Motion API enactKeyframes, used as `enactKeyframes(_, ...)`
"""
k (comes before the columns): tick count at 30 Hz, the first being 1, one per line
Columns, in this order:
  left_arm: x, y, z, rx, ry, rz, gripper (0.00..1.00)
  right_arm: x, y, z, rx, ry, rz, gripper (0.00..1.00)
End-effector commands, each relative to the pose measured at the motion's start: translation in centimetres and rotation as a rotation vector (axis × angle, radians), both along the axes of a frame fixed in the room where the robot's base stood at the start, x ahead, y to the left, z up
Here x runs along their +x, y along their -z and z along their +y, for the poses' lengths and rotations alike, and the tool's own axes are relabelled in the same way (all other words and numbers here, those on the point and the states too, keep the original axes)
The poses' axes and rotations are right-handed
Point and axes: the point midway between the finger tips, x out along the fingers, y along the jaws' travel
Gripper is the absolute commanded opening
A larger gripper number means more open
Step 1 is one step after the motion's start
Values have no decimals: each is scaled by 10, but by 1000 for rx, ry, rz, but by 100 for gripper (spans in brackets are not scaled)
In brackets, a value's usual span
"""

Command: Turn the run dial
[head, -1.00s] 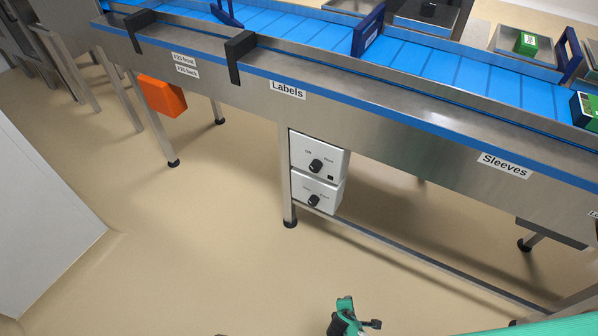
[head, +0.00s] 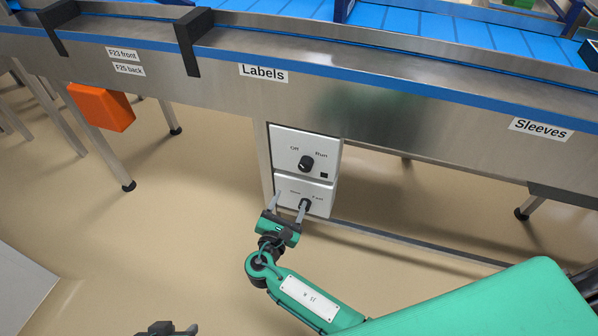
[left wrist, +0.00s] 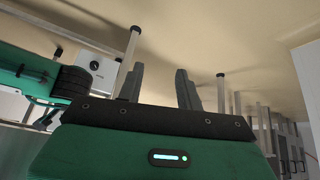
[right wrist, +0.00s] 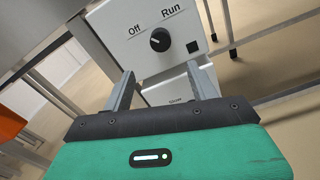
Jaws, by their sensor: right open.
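The run dial (head: 306,163) is a round black knob on the upper white control box (head: 286,146), between the printed words Off and Run. In the right wrist view the dial (right wrist: 160,40) is unobstructed, and its small light mark seems to lie on the Off side. My right gripper (head: 289,202) is open and empty, below the dial and in front of the lower box. In the right wrist view its fingers (right wrist: 160,78) stand apart, with the dial beyond and above them. My left gripper (head: 166,328) is at the bottom edge; its fingers are apart and empty in the left wrist view (left wrist: 157,80).
A lower white box with a second black knob (head: 305,204) sits directly under the first, partly behind my right gripper. The steel conveyor frame (head: 390,115) runs above. A table leg (head: 263,160) stands left of the boxes. An orange box (head: 102,107) hangs further left.

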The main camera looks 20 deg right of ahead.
Motion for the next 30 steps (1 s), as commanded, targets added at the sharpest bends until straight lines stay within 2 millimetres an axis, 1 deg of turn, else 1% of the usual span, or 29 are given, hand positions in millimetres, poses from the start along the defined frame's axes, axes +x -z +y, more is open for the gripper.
enactKeyframes(9,8,5,-11,-31,15,-67,36,56,0,-38,0,1,-1,59)
enactKeyframes(15,13,7,-19,-52,24,-112,36,85,1,-59,2,2,1,59)
enactKeyframes(21,16,7,-24,-66,29,-140,36,100,1,-68,3,0,1,59)
enactKeyframes(30,17,6,-25,-70,31,-147,36,103,1,-70,4,0,2,59)
